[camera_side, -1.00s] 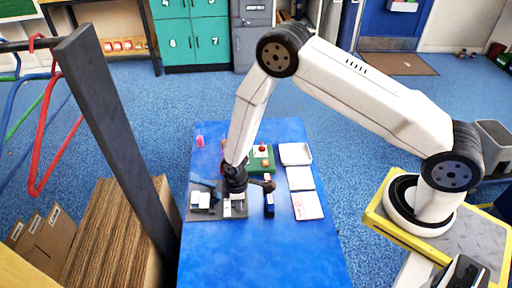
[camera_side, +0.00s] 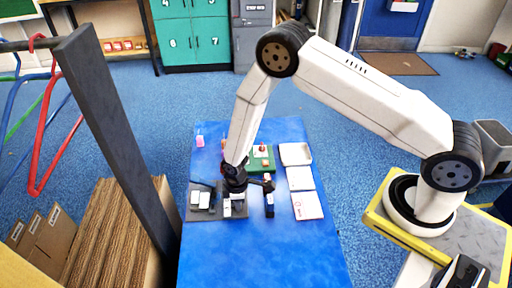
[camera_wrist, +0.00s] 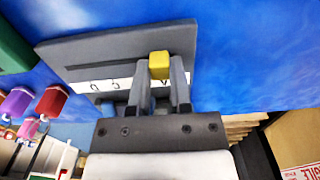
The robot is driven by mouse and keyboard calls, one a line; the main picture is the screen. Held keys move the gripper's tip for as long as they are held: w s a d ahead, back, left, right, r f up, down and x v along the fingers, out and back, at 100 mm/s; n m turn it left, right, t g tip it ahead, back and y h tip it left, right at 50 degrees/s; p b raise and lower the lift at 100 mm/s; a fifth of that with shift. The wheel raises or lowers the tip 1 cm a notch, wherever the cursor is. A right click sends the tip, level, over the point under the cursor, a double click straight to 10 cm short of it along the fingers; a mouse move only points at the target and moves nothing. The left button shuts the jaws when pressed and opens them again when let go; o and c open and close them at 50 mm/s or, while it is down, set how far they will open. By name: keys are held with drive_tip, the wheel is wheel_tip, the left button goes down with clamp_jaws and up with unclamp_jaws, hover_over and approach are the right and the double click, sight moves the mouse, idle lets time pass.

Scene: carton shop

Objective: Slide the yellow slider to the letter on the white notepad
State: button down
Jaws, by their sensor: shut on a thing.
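The yellow slider (camera_wrist: 159,65) is a small block on a dark grey board (camera_wrist: 85,48) in the wrist view. My gripper (camera_wrist: 160,78) is shut on it, with a finger at each side. A white strip (camera_wrist: 92,86) with dark letters runs along the board; the fingers hide part of it. In the side view my gripper (camera_side: 235,188) is down at the grey board (camera_side: 213,214), and the slider cannot be made out. The white notepad (camera_side: 307,206) lies right of the board, with a red mark too small to read.
A white pad (camera_side: 300,178) and a white tray (camera_side: 295,154) lie behind the notepad. A green board (camera_side: 262,160) is behind my gripper. A dark blue object (camera_side: 269,205) stands between grey board and notepad. The front of the blue table (camera_side: 260,255) is clear.

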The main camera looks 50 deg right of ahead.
drive_tip(key=shift+w+d, duration=0.1)
drive_tip(key=w+d, duration=0.4)
idle(0.5)
drive_tip(key=c, duration=0.5)
unclamp_jaws()
drive_tip(key=shift+r, duration=0.2)
drive_tip(key=shift+r, duration=3.75)
